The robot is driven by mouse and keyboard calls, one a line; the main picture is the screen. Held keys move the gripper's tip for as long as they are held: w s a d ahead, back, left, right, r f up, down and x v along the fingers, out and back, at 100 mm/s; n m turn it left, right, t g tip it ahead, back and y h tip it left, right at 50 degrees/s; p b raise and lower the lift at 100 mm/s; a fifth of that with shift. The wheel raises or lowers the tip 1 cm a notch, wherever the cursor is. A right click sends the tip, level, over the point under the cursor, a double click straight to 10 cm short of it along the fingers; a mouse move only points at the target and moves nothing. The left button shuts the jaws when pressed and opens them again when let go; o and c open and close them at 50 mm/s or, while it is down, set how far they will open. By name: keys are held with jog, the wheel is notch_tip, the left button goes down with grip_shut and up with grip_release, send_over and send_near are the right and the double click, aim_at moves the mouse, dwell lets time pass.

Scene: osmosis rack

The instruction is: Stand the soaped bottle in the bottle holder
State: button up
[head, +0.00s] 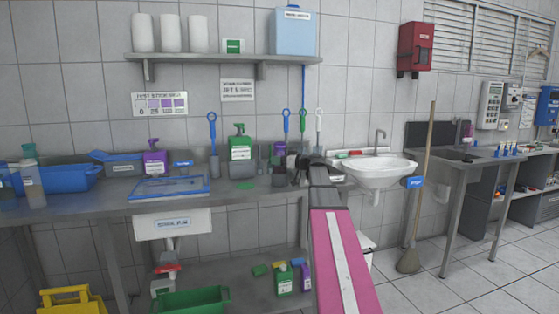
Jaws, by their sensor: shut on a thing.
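My gripper (297,174) is small and dark at the end of my pink arm, low over the back of the bench. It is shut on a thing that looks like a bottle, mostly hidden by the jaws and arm. A green pump bottle (240,147) stands upright at a grey open-topped holder (242,171), left of the gripper. I cannot tell whether it is in or behind it. No soap can be made out on any bottle.
A blue-rimmed tray (168,188) and a purple bottle (154,160) are left on the bench (90,196). Upright blue-handled brushes (212,130) stand near the holder. A white sink (375,172) is right of my gripper. A shelf (222,59) hangs above.

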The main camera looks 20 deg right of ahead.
jog(key=shift+f, duration=0.2)
dwell(0.4)
jog(key=o, duration=1.1)
jog(key=shift+v, duration=5)
